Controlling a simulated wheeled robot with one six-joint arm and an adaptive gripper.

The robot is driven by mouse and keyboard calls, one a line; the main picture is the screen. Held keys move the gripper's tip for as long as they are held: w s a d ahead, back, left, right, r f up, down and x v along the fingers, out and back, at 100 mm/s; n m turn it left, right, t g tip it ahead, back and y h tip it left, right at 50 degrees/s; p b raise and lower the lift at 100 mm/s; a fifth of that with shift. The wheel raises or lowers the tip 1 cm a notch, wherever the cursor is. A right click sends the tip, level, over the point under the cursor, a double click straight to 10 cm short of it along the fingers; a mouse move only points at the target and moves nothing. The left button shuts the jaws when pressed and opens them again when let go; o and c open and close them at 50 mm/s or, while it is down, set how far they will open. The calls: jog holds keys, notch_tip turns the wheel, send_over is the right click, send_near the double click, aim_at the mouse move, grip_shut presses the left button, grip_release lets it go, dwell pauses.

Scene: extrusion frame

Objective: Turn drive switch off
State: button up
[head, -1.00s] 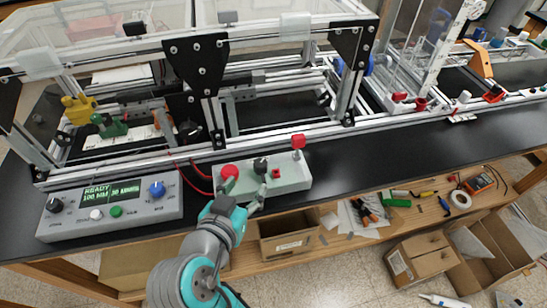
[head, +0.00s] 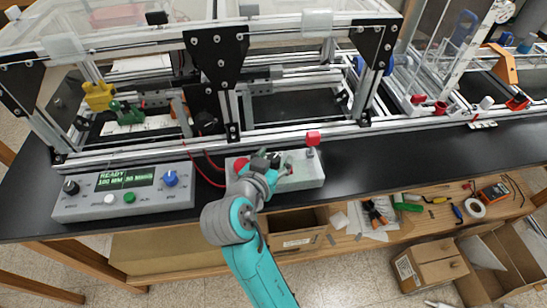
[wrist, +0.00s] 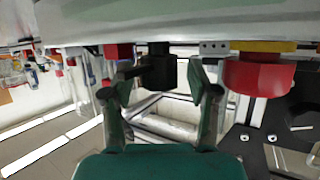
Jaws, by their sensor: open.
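A pale switch box (head: 309,178) lies on the bench's front edge. Its black knob, probably the drive switch, shows in the wrist view (wrist: 158,70), where the picture is upside down. My gripper (head: 268,158) is over the box in the head view and mostly hides the knob. In the wrist view my gripper (wrist: 164,84) is open, with one finger on each side of the knob. I cannot tell whether the fingers touch it. A large red button (wrist: 258,76) on a yellow base sits beside the knob. The knob's labels are hidden.
A grey control panel (head: 90,205) with a green READY display is at left. The extrusion frame (head: 290,137) stands close behind. Black bench to the right is clear.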

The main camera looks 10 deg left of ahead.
grip_shut()
jog(key=shift+n+y, duration=0.3)
jog(key=n+y, duration=0.1)
jog(key=y, duration=0.1)
jog(key=n+y, duration=0.2)
jog(key=shift+d+t, duration=0.2)
jog(key=shift+t, duration=0.1)
jog(key=n+g+y, duration=0.1)
jog(key=n+y, duration=0.1)
jog(key=n+g+y, duration=0.1)
jog(key=n+y, duration=0.2)
jog(key=shift+w+r+y, duration=0.1)
jog(key=shift+y, duration=0.2)
jog(key=n+g+y, duration=0.2)
jog(key=n+y, duration=0.1)
jog(key=shift+n, duration=0.3)
jog(key=shift+a+n+g+y, duration=0.1)
jog(key=shift+n+g+y, duration=1.2)
jog(key=shift+n+g, duration=0.75)
jog(key=shift+g, duration=0.35)
